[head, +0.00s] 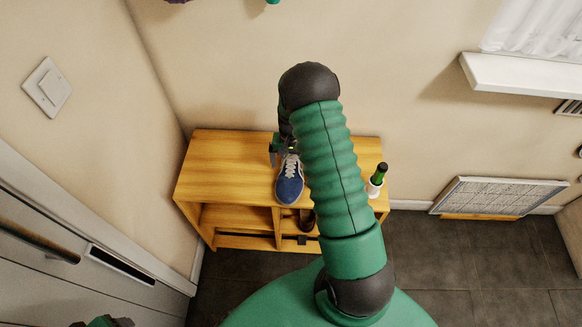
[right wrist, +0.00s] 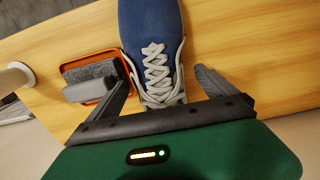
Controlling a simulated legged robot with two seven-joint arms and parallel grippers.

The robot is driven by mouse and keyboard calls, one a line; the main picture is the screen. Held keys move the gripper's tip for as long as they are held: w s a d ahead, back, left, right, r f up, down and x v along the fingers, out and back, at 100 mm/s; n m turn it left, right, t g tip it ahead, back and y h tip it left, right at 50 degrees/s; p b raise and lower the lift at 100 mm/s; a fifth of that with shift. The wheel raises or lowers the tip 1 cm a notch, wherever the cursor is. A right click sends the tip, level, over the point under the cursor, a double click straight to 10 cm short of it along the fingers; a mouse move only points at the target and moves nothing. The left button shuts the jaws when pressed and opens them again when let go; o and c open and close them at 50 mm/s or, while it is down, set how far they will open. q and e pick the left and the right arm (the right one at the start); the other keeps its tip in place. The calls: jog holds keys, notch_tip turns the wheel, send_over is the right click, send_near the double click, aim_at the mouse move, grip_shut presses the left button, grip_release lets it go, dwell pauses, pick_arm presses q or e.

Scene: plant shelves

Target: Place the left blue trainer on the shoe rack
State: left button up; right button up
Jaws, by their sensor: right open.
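The blue trainer (head: 289,182), with white laces and a pale sole edge, stands upright on the top of the wooden shoe rack (head: 225,165), toe towards the front edge. My right gripper (head: 281,150) is at its heel end, partly hidden behind my own arm. In the right wrist view my right gripper (right wrist: 160,82) is open, with one finger on each side of the laced part of the trainer (right wrist: 150,35). The heel is hidden by the gripper body. I cannot tell whether the fingers touch the shoe.
An orange tray with a grey pad (right wrist: 92,75) lies beside the trainer. A dark brown shoe (head: 307,220) is partly seen on a lower shelf. The rack top's left part is clear. Walls stand behind and left.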

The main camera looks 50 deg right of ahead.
jog(key=shift+r, duration=0.1)
jog(key=shift+c, duration=0.9)
jog(key=shift+d, duration=0.1)
jog(key=c, duration=1.9)
